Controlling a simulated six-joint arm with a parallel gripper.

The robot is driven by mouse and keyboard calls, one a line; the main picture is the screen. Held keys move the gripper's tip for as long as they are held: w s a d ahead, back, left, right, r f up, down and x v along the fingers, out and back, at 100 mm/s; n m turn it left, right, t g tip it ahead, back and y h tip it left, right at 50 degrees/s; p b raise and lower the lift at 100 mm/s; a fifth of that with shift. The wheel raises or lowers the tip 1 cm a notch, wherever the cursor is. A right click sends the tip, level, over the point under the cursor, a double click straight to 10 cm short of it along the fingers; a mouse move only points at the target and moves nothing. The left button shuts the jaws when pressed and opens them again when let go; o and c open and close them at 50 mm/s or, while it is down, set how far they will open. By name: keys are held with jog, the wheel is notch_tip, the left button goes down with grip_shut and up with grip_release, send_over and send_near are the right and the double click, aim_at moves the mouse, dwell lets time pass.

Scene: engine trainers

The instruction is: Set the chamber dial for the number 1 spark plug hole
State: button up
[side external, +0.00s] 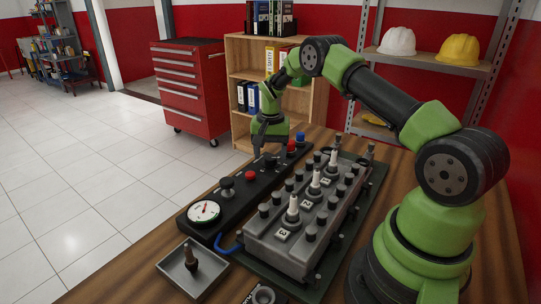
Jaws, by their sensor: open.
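A long black control panel (240,199) lies along the table's left side. It carries a white round gauge with a red needle (203,212), a black knob (227,186) and a red button (250,175). Another dark knob (269,160) is partly hidden under my gripper (268,148). I cannot tell which knob is the chamber dial, nor read its setting. My gripper is open, pointing down just above the panel; contact with the knob is unclear. The grey engine block (275,248) stands right of the panel, with white spark plugs (293,209) upright in it beside number labels.
A blue cable (228,246) runs between panel and block. Blue and red fittings (300,139) stand at the panel's far end. A red tool cabinet (190,85) stands beyond the table.

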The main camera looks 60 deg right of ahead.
aim_at(271, 158)
notch_tip(271, 158, up, 9)
jog(key=shift+f, duration=0.2)
jog(key=s+a+r+n+t, duration=0.2)
jog(key=s+a+r, duration=0.2)
jog(key=a+r, duration=0.4)
jog(key=s+a+r+n+t, duration=0.2)
jog(key=s+a+r, duration=0.3)
jog(key=r, duration=0.4)
jog(key=s+a+n+t+y, duration=0.1)
jog(key=s+a+n, duration=0.1)
jog(key=s+a, duration=0.2)
jog(key=s+a+n+t+y, duration=0.1)
jog(key=s+a+n+t, duration=0.1)
jog(key=s, duration=0.9)
jog(key=shift+a+r, duration=0.25)
jog(key=shift+a, duration=0.65)
